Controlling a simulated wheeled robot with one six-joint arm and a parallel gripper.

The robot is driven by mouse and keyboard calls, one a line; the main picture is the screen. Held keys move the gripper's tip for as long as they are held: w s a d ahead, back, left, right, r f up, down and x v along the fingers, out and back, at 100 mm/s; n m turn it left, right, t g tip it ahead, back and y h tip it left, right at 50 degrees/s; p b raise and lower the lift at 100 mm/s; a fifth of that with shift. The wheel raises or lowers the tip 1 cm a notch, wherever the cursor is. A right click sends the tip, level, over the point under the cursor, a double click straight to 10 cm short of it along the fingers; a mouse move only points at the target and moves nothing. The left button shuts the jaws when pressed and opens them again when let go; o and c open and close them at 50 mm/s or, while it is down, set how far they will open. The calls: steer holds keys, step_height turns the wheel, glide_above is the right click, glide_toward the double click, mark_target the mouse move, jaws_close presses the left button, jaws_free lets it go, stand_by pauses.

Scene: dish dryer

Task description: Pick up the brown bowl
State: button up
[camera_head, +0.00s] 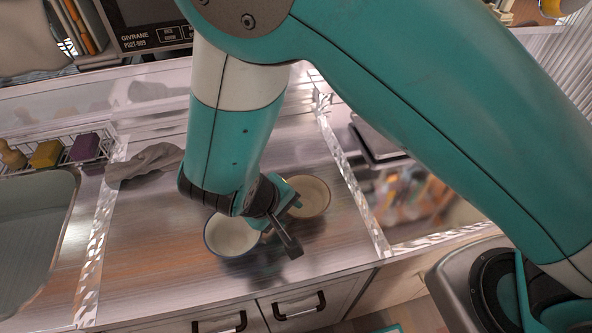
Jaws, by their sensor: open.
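The brown bowl (312,195), cream inside with a tan-brown rim, sits upright on the metal counter (150,240) right of centre. Its left side is partly hidden by my gripper. A white bowl (228,237) with a dark blue rim stands to its lower left, also partly covered by my gripper. My gripper (287,222) is open and over the area between the two bowls, its fingers near the brown bowl's left edge. I cannot tell its height above the counter or whether it touches either bowl. Nothing shows between its fingers.
A grey cloth (148,161) lies at the back left, beside a wire rack (105,150) with sponges. A sink (35,230) is at far left. A raised clear edge (352,185) runs right of the brown bowl. The counter's left middle is clear.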

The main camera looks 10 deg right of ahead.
steer(key=shift+d+f, duration=0.1)
steer(key=shift+f, duration=0.05)
jaws_close()
